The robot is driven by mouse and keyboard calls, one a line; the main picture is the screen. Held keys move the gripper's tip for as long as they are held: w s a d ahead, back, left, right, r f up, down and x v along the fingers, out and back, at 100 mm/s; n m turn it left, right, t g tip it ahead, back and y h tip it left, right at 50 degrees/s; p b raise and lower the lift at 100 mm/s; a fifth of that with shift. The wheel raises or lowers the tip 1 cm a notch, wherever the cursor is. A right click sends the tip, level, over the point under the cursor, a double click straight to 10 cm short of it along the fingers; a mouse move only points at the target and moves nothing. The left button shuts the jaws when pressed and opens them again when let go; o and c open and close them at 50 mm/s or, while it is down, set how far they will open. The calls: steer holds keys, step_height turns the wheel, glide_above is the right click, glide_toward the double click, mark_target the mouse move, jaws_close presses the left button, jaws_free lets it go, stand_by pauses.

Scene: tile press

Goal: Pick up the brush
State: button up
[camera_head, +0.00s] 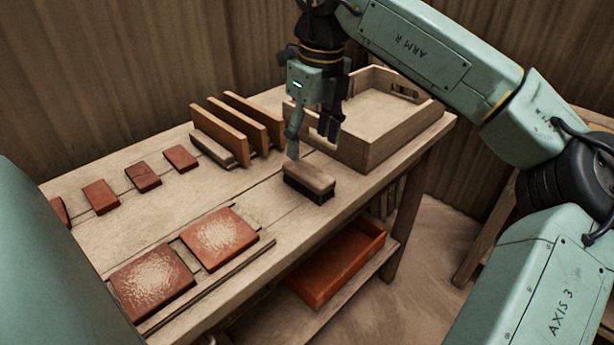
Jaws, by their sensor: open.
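The brush (310,181) has a brown wooden back and dark bristles. It lies bristles down on the wooden table near its front right edge, in the head view. My gripper (313,148) is just above and behind the brush with its fingers pointing down. The fingers are apart and nothing is between them. One fingertip is close to the back of the brush; I cannot tell whether it touches.
A wooden crate (410,130) stands to the right of my gripper. Upright boards (222,136) stand behind it on the left. Two large dusted tiles (217,238) and several small red tiles (143,177) lie left. An orange tray (338,268) sits on the lower shelf.

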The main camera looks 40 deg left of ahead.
mark_target(308, 170)
steer(key=f, duration=0.3)
steer(key=shift+a+f, duration=0.25)
steer(key=shift+f, duration=0.05)
steer(key=shift+w+a+f+p, duration=0.2)
steer(key=shift+f+p, duration=0.25)
steer(key=shift+f, duration=0.9)
steer(key=shift+w+a+f+p, duration=0.15)
steer(key=shift+f+p, duration=0.25)
steer(key=shift+f, duration=0.95)
steer(key=shift+s, duration=0.1)
steer(key=shift+c, duration=0.2)
steer(key=c, duration=1.3)
steer(key=shift+r, duration=0.1)
steer(key=shift+r, duration=0.5)
step_height(308, 170, up, 2)
steer(key=shift+r+b, duration=0.1)
steer(key=shift+b, duration=0.5)
steer(key=s+d+b, duration=0.1)
steer(key=s+d, duration=0.1)
steer(key=s, duration=0.3)
steer(key=s+d+r+b, duration=0.1)
steer(key=s+d, duration=0.1)
steer(key=s, duration=0.3)
steer(key=s+d+b, duration=0.1)
steer(key=s+d, duration=0.1)
steer(key=s, duration=0.3)
steer(key=shift+r+b, duration=0.35)
steer(key=shift+b, duration=0.05)
